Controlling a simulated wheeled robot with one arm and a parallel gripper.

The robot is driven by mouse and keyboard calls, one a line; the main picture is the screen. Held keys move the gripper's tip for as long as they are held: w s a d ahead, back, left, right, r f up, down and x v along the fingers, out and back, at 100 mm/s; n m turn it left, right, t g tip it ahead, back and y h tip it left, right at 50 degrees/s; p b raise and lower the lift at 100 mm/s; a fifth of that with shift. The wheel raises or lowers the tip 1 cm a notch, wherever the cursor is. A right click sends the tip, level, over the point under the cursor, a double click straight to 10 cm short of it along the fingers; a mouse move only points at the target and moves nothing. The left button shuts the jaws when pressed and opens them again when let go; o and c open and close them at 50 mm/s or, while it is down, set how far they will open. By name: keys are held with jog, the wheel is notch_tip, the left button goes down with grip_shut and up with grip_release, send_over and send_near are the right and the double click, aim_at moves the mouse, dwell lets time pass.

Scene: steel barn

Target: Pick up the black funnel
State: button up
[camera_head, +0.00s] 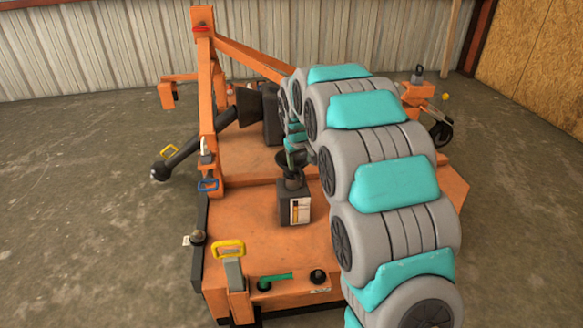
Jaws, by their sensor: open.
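The black funnel (284,161) sits with its wide mouth up, above a dark box-shaped container (287,214) with a white and orange label, on the orange machine deck. The funnel's narrow lower part meets the container's top. My gripper (295,151) is at the funnel's mouth, coming in from behind and above. It is open, and its dark and teal parts overlap the funnel's rim in the picture. Whether a finger touches the funnel cannot be told. My arm hides part of the gripper and the area right of the funnel.
The orange machine (262,235) stands on a concrete floor. An upright orange frame post (206,90) rises left of the funnel, with a black shaft (205,147) beside it.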

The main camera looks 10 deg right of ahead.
aim_at(301, 167)
jog(key=shift+p+x, duration=0.35)
jog(key=shift+x, duration=2.2)
grip_shut()
